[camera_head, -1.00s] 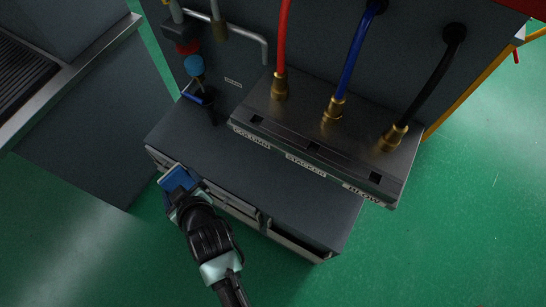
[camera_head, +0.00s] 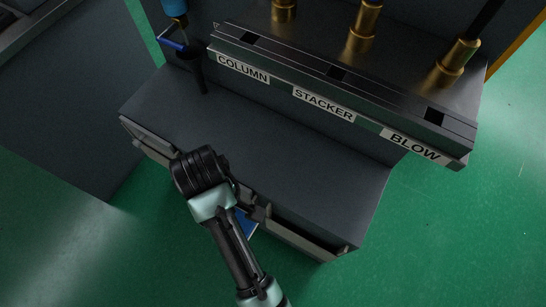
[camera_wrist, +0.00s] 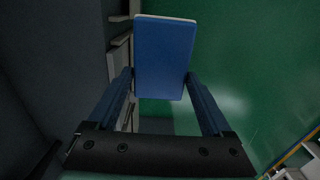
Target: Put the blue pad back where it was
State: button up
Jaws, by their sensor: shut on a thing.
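The blue pad (camera_wrist: 165,58) is a flat rectangle with a pale edge. In the wrist view it sits between the two blue fingers of my gripper (camera_wrist: 160,84), which is shut on it. In the head view only a small blue part of the pad (camera_head: 245,223) shows beside my arm, low in front of the grey cabinet (camera_head: 270,160). My arm hides the rest of the pad and most of the gripper there.
The cabinet's front has pale-edged compartments, with a dark opening (camera_head: 298,236) right of my arm. A ledge labelled COLUMN, STACKER and BLOW (camera_head: 325,103) with brass fittings (camera_head: 363,25) rises behind. The cabinet top is bare in front. Green floor (camera_head: 440,240) lies open at right.

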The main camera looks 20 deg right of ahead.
jog(key=b, duration=0.4)
send_over(271, 163)
jog(key=shift+a+f, duration=0.1)
jog(key=shift+f, duration=0.55)
notch_tip(271, 163, down, 6)
jog(key=shift+r+b, duration=0.1)
jog(key=shift+b, duration=1.15)
jog(key=o, duration=1)
jog(key=shift+c, duration=0.2)
jog(key=shift+r, duration=0.1)
